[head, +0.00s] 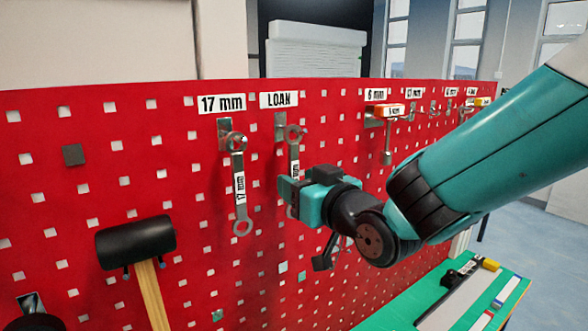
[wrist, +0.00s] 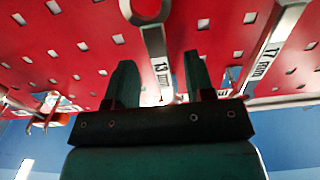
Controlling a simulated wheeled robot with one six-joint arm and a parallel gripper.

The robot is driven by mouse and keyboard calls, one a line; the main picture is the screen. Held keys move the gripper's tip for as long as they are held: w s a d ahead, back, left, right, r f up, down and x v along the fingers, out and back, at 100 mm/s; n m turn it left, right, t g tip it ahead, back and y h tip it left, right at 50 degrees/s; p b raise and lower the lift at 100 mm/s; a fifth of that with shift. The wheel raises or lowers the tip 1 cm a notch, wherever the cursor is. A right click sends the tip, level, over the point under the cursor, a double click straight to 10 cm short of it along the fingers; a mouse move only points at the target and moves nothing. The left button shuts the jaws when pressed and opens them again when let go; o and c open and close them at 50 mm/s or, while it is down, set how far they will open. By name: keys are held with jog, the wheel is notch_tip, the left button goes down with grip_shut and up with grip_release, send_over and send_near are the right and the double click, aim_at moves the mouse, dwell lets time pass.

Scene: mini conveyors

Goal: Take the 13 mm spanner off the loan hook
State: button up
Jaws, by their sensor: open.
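The 13 mm spanner hangs on the hook under the LOAN label (head: 279,100) on the red pegboard. Its ring end (head: 294,133) is at the top and its shaft runs down behind my gripper in the head view. In the wrist view the spanner (wrist: 155,45) shows its "13" label between my fingers. My gripper (wrist: 160,82) is open, with one finger on each side of the spanner shaft. In the head view my gripper (head: 290,190) is in front of the lower shaft. Whether a finger touches the spanner I cannot tell.
A 17 mm spanner (head: 240,185) hangs close to the left under its label. A black-headed mallet (head: 136,243) hangs lower left. More labelled hooks and tools, including a spanner under an orange block (head: 385,110), are to the right. A green bench (head: 400,312) lies below right.

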jog(key=shift+p+x, duration=1)
jog(key=shift+x, duration=0.9)
jog(key=shift+s, duration=0.1)
jog(key=c, duration=0.9)
grip_shut()
jog(key=shift+r, duration=0.1)
